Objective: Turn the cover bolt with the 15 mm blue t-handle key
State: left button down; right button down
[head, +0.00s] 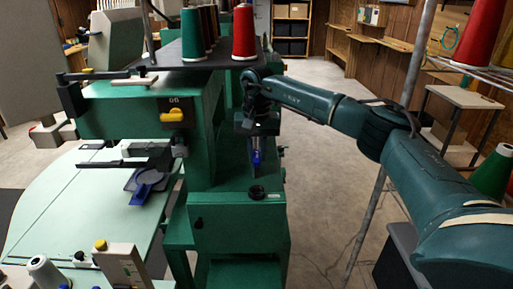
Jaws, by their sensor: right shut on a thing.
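My right gripper (257,140) points down over the green machine's lower housing (235,205). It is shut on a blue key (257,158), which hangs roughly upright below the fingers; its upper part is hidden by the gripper. A dark round fitting (257,192), which looks like the cover bolt, sits at the front of the housing top. The key's lower end appears behind and above this fitting in the picture; I cannot tell whether it touches anything. My left gripper is not in view.
The machine's upper head (140,112) rises left of the key. A shelf (185,52) with red and green thread cones stands behind it. A blue item (148,185) lies on the pale table (65,210) at left. Open floor lies right of the housing, crossed by a metal pole (368,225).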

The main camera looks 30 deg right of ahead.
aim_at(257, 176)
jog(key=shift+f, duration=1.95)
jog(key=shift+f+b, duration=0.3)
jog(key=shift+b, duration=0.2)
jog(key=shift+f+b, duration=0.8)
jog(key=shift+f, duration=0.1)
jog(key=m+b, duration=0.1)
jog(key=m, duration=0.2)
jog(key=m+b, duration=0.3)
jog(key=m, duration=0.2)
jog(key=shift+f, duration=0.15)
jog(key=shift+r+m+p, duration=0.65)
jog(key=shift+m+p, duration=0.15)
jog(key=shift+p, duration=0.4)
jog(key=shift+m+p, duration=0.45)
jog(key=shift+m, duration=0.25)
jog(key=m+p, duration=0.1)
jog(key=m, duration=0.2)
jog(key=shift+f+p, duration=0.1)
jog(key=shift+p, duration=0.25)
jog(key=shift+m+p, duration=0.4)
jog(key=shift+m, duration=0.5)
jog(key=m+p, duration=0.1)
jog(key=m, duration=0.2)
jog(key=shift+f, duration=0.15)
jog(key=shift+f+m, duration=0.1)
jog(key=shift+m, duration=0.2)
jog(key=shift+n, duration=0.9)
jog(key=shift+r, duration=3.1)
